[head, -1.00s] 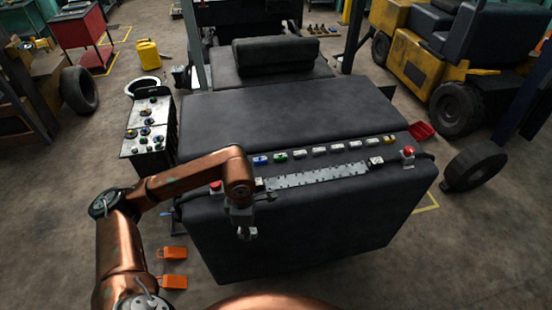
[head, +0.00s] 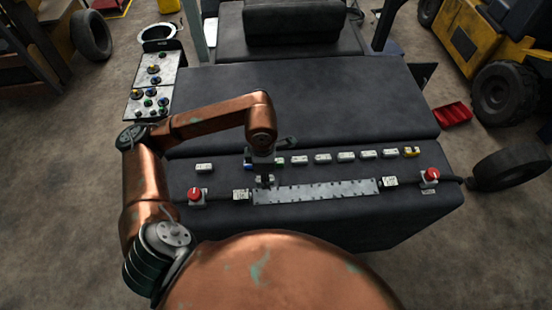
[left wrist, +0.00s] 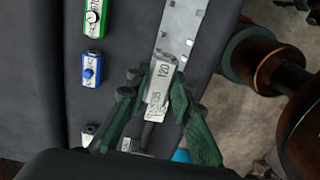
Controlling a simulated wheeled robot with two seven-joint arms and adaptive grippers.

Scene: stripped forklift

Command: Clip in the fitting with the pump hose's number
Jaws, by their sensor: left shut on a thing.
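My left gripper (head: 265,183) is shut on a pale grey fitting (left wrist: 160,88) marked "120" in the left wrist view. Smaller lettering beside the number is hard to read. The gripper points down at the left end of the perforated metal rail (head: 318,190). The rail also shows in the left wrist view (left wrist: 184,25), running away beyond the fitting. I cannot tell whether the fitting touches the rail or hovers over it. I see no readable number on a hose. My right gripper is not in view.
Behind the rail, a row holds a blue fitting (left wrist: 92,69), a green fitting (left wrist: 95,18), several white ones (head: 346,156) and a yellow one (head: 411,152). Red buttons stand left (head: 194,194) and right (head: 430,175). The dark padded top (head: 300,105) behind is clear.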

